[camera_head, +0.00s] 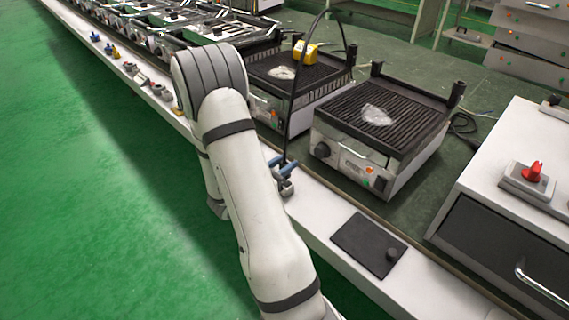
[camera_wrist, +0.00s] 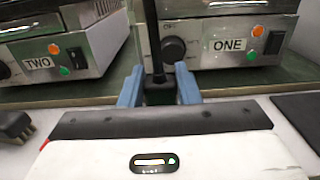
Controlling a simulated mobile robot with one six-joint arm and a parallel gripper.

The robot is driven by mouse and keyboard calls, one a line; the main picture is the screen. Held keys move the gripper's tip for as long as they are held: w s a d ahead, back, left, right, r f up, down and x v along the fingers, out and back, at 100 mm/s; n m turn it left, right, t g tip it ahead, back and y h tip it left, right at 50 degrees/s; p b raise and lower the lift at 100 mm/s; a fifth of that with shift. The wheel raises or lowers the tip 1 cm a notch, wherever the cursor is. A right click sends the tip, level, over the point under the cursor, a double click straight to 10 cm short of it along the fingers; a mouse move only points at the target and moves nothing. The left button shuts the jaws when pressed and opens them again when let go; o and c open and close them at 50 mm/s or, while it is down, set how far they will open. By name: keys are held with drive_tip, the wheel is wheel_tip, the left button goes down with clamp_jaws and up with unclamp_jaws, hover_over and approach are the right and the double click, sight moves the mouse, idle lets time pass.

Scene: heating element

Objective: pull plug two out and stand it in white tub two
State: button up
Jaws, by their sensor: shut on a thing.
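My gripper (camera_head: 281,167) is low over the white ledge, in front of the gap between two grill units. In the wrist view its blue fingers (camera_wrist: 159,78) are shut on a black plug (camera_wrist: 158,94), one on each side. A black cable (camera_wrist: 152,40) runs straight up from the plug. In the head view the cable (camera_head: 291,100) arches high and comes down behind the grills. No number shows on the plug, and its lower end is hidden behind my wrist. I cannot make out a white tub in either view.
Grill unit ONE (camera_wrist: 228,45) stands right of the plug and unit TWO (camera_wrist: 40,63) left. A yellow block (camera_head: 304,53) sits by unit TWO's grill. A black pad (camera_head: 360,238) lies on the ledge at right. Small objects (camera_head: 140,80) line the ledge at left.

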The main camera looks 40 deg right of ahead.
drive_tip(key=shift+f+b, duration=1.75)
drive_tip(key=shift+f, duration=0.6)
drive_tip(key=o, duration=1)
drive_tip(key=shift+o, duration=0.2)
drive_tip(key=a+p, duration=0.1)
drive_tip(key=a, duration=0.7)
drive_tip(key=shift+s, duration=0.25)
drive_tip(key=shift+d, duration=0.1)
